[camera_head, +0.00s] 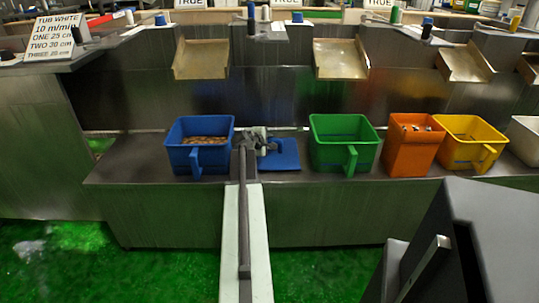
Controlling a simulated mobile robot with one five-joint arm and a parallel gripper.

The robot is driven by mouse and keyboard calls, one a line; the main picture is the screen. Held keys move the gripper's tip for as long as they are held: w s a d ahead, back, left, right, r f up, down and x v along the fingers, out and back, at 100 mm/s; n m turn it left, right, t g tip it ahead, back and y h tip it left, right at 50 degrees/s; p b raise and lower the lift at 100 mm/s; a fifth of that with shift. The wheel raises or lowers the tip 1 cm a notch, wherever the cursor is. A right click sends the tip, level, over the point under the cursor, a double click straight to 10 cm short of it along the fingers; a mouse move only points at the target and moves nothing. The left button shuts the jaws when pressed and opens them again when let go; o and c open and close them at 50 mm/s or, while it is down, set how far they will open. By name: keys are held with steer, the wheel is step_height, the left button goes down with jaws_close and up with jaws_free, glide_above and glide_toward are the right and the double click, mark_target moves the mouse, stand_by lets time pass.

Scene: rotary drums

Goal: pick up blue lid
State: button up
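The blue lid (281,155) lies flat on the steel bench, between the blue tub and the green tub. My gripper (262,142) is at the far end of my outstretched arm, over the left part of the lid. The gripper covers the lid's left side, and I cannot tell whether it touches the lid. The fingers are too small and dark to tell whether they are open or shut.
A blue tub (199,158) with brownish contents stands close left of the gripper. A green tub (343,157) stands right of the lid, then an orange bin (411,160) and a yellow tub (469,154). The steel bench (125,165) is bare at its left end. Metal chutes (340,60) hang behind.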

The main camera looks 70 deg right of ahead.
jaws_close()
stand_by(1.2)
